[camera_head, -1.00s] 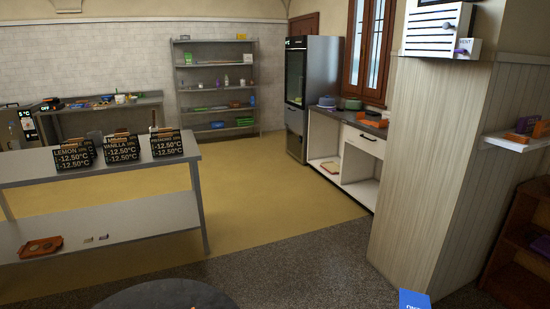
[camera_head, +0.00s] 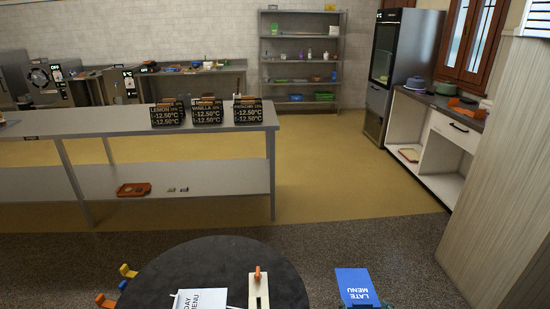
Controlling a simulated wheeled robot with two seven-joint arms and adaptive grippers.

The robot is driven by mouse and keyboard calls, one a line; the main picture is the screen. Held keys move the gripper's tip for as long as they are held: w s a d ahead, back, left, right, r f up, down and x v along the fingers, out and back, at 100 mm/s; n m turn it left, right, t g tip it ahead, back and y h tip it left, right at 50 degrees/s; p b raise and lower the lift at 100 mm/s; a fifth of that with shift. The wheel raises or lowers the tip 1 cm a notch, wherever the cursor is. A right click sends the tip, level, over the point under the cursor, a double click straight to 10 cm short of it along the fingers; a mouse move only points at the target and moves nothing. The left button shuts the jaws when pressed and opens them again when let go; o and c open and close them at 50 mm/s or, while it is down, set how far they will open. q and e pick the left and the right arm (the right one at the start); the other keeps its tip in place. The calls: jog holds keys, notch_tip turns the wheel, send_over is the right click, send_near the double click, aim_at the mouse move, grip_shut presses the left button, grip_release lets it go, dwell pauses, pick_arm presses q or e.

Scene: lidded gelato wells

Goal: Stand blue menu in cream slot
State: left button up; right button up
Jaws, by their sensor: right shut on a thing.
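The blue menu (camera_head: 356,285), lettered "LATE MENU" upside down, shows at the bottom right of the centre. My right gripper (camera_head: 366,306) is shut on its lower edge; only a little of the gripper shows at the picture's bottom. The menu is held to the right of the dark round table, apart from it. A cream block (camera_head: 253,291) with a dark slit, likely the cream slot, is on the table's right part. An orange piece (camera_head: 257,274) stands at the block. My left gripper is not in view.
The dark round table (camera_head: 170,265) also bears a white "DAY MENU" card (camera_head: 197,299). Yellow and orange pieces (camera_head: 104,300) are at its left edge. A long counter (camera_head: 225,117) with several black signs stands behind. Speckled floor is clear between them.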

jog(key=s+a+r+n+y+p, duration=0.1)
jog(key=s+a+r+p, duration=0.25)
jog(key=r, duration=0.35)
jog(key=s+a+r+p, duration=0.2)
jog(key=s+a+r, duration=0.15)
jog(key=r, duration=0.35)
pick_arm(q)
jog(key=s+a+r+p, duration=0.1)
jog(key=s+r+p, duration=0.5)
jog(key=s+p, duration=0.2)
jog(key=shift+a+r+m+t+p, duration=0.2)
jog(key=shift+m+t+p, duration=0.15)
jog(key=shift+p, duration=0.4)
pick_arm(e)
jog(key=s+a+f, duration=0.2)
jog(key=s, duration=0.3)
jog(key=shift+f+n+y, duration=0.3)
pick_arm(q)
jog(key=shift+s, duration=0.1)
